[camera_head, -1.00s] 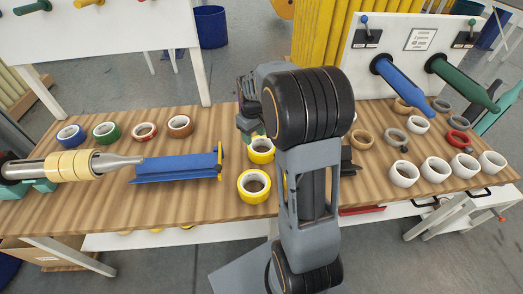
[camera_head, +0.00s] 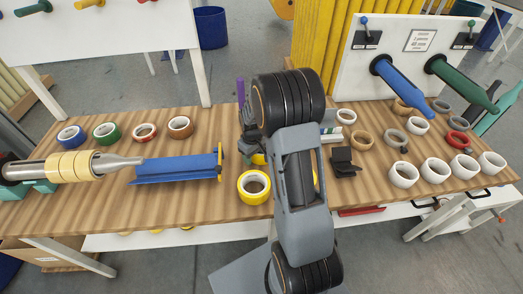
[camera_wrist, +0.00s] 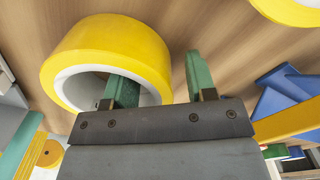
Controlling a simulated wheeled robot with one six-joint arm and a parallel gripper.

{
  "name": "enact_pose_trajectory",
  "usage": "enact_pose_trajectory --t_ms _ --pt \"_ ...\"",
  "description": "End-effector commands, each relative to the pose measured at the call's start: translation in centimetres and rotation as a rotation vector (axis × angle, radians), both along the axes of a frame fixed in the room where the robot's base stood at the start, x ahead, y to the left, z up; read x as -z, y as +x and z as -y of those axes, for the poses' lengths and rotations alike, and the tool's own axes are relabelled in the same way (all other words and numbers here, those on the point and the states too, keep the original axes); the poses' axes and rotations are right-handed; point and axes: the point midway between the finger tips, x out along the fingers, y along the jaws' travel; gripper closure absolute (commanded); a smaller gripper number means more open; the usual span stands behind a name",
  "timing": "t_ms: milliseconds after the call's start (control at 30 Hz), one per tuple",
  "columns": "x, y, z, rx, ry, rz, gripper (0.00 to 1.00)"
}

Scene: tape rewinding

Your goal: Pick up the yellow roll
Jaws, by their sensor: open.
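In the wrist view a yellow roll (camera_wrist: 112,38) with a white core lies close in front of my gripper (camera_wrist: 163,88). The green fingers are apart. The left finger is at the roll's hole and the right finger is outside its rim, with the roll's wall between them. In the head view my gripper (camera_head: 249,148) is low over the table, at a yellow roll (camera_head: 259,159) that it mostly hides. Another yellow roll (camera_head: 246,195) lies in front, nearer the camera. A further yellow piece is partly hidden behind my arm.
A blue trough (camera_head: 175,170) with a yellow end lies left of the gripper. Several coloured rolls (camera_head: 105,131) stand at the back left. White rolls (camera_head: 404,174) and a black block (camera_head: 343,161) are to the right. Blue and green spindles rise at the back right.

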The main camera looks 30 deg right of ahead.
Motion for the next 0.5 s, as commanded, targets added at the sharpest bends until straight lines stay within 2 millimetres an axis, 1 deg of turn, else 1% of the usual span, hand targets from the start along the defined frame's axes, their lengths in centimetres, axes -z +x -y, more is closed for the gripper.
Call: enact_pose_trajectory --t_ms 233,500 --pt "0.09 0.00 0.00 0.000 0.000 0.000 0.49" --pt "0.07 0.01 0.00 0.000 0.000 0.001 0.75"
